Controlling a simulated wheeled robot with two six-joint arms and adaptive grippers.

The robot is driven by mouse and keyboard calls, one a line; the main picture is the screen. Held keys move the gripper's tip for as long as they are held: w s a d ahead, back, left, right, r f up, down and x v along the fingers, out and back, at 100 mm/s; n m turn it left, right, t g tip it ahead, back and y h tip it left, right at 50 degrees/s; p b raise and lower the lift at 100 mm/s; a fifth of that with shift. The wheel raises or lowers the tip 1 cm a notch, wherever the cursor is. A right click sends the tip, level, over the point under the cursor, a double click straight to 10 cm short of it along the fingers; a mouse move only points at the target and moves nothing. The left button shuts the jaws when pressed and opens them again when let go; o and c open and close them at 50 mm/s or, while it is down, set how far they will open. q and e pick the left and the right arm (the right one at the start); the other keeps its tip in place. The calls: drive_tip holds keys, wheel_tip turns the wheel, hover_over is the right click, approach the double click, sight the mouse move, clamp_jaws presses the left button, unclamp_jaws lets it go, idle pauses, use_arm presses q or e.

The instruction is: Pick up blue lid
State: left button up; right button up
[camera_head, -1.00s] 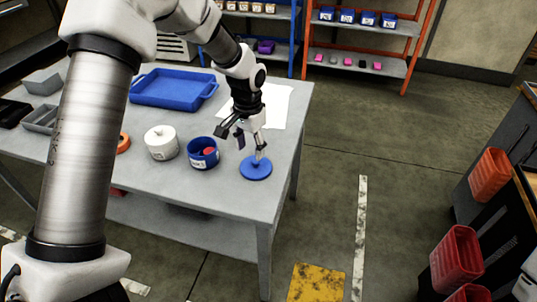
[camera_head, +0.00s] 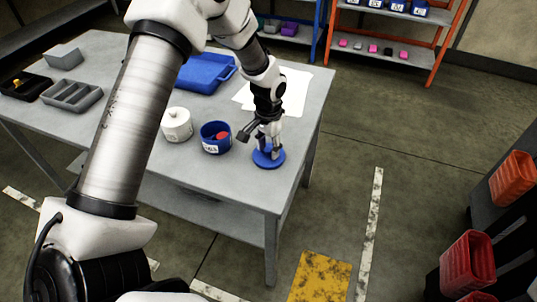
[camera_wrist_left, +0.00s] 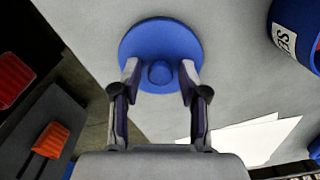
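The blue lid (camera_head: 267,163) is a round disc with a small knob in its middle. It lies flat on the grey table near its right corner. In the left wrist view the lid (camera_wrist_left: 160,45) is below my left gripper (camera_wrist_left: 159,73). The two fingers are apart, one on each side of the knob, with a visible gap to it on both sides. In the head view my left gripper (camera_head: 269,151) is low over the lid and hides part of it. My right gripper is not in view.
A blue pot (camera_head: 216,146) with something red inside stands left of the lid, beside a white lidded jar (camera_head: 177,125). A blue tray (camera_head: 205,77) and white paper (camera_head: 294,93) lie behind. The table's edges are close to the lid.

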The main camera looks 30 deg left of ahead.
use_arm(q)
drive_tip(key=shift+f, duration=0.1)
drive_tip(key=c, duration=0.5)
